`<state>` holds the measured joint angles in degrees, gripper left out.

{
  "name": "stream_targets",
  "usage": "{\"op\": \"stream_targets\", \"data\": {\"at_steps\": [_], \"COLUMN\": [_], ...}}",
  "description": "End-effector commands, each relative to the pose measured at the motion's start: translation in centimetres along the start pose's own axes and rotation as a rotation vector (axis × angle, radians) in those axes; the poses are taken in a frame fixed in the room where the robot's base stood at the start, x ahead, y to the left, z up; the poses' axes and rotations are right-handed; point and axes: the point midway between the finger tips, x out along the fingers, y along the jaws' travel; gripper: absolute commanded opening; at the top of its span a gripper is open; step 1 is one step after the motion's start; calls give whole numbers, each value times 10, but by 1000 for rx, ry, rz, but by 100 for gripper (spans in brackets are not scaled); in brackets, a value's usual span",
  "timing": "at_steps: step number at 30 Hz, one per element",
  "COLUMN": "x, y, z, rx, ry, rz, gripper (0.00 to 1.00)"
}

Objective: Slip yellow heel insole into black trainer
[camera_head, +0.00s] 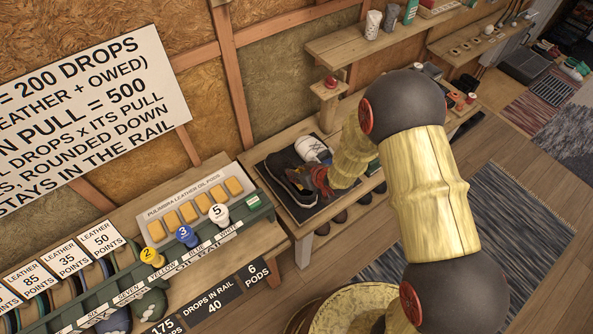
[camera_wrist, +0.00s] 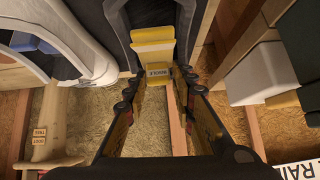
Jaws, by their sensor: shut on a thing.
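The black trainer (camera_head: 287,170) lies on a dark mat on the wooden bench in the head view. In the wrist view the trainer (camera_wrist: 112,14) is at the top centre, its dark opening facing my gripper. The yellow heel insole (camera_wrist: 153,42), with a small label, is between my fingertips at the trainer's opening. I cannot tell how far inside it lies, or whether it touches. My gripper (camera_wrist: 157,78) is shut on the insole. In the head view my gripper (camera_head: 322,182) is over the trainer's right side, and the insole cannot be made out.
A white shoe (camera_head: 312,149) stands close beside the trainer; it also shows in the wrist view (camera_wrist: 72,35). A rail with coloured knobs (camera_head: 186,236) and a tray of oil pods (camera_head: 187,214) are to the left. A small wooden stand (camera_head: 328,92) rises behind.

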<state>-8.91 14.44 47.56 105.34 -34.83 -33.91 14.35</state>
Motion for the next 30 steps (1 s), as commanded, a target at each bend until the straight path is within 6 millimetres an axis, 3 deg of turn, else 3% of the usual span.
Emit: {"op": "stream_targets", "data": {"at_steps": [12, 13, 15, 24, 30], "x": [6, 6, 6, 6, 6], "y": [1, 1, 1, 0, 0], "z": [5, 5, 5, 6, 6], "rx": [-1, -1, -1, 0, 0], "ry": [1, 1, 1, 1, 1], "rz": [0, 0, 0, 0, 0], "gripper": [12, 27, 31, 47, 47]}}
